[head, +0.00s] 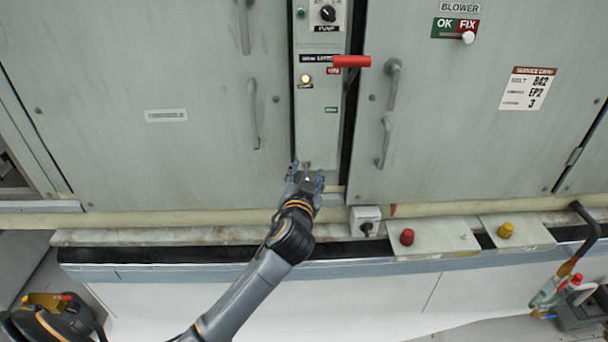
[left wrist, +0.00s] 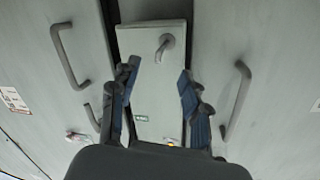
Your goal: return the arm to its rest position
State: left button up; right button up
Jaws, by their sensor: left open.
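My left arm reaches up from the bottom of the head view. Its gripper (head: 306,178) is at the bottom end of the narrow centre panel (head: 317,125), between the large grey cabinet doors. In the left wrist view the two blue-padded fingers (left wrist: 158,80) are spread apart with nothing between them. A small grey lever handle (left wrist: 166,45) on the panel shows beyond the fingertips, apart from them. In the head view the gripper hides most of that spot.
A red handle (head: 351,61) sticks out from the panel's upper part. Door handles (head: 390,85) flank it. Below runs a ledge with a grey switch box (head: 365,220), a red button (head: 407,237) and a yellow button (head: 506,230). The white surface below the ledge is mostly bare.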

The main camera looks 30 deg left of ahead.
dwell(0.3)
pick_arm(q)
notch_tip(320, 180, down, 23)
jog(key=s+d+m+g+h, duration=0.2)
jog(key=s+g+h, duration=0.1)
jog(key=g, duration=0.1)
jog(key=s+f+g+h, duration=0.1)
jog(key=s+f+g, duration=0.1)
jog(key=s+f, duration=0.45)
jog(key=s+f+g, duration=0.1)
jog(key=s+f, duration=0.2)
jog(key=f, duration=0.7)
jog(key=s+d+f+g+h, duration=0.15)
jog(key=s+f+g, duration=0.25)
jog(key=s+f, duration=1.4)
jog(key=s+f+g, duration=0.2)
jog(key=s, duration=0.9)
jog(key=s+d+f+g, duration=0.1)
jog(key=s+f, duration=0.1)
jog(key=s, duration=0.9)
jog(key=shift+s+d+f+g, duration=0.3)
jog(key=shift+s+f+g, duration=0.05)
jog(key=shift+f+g, duration=0.05)
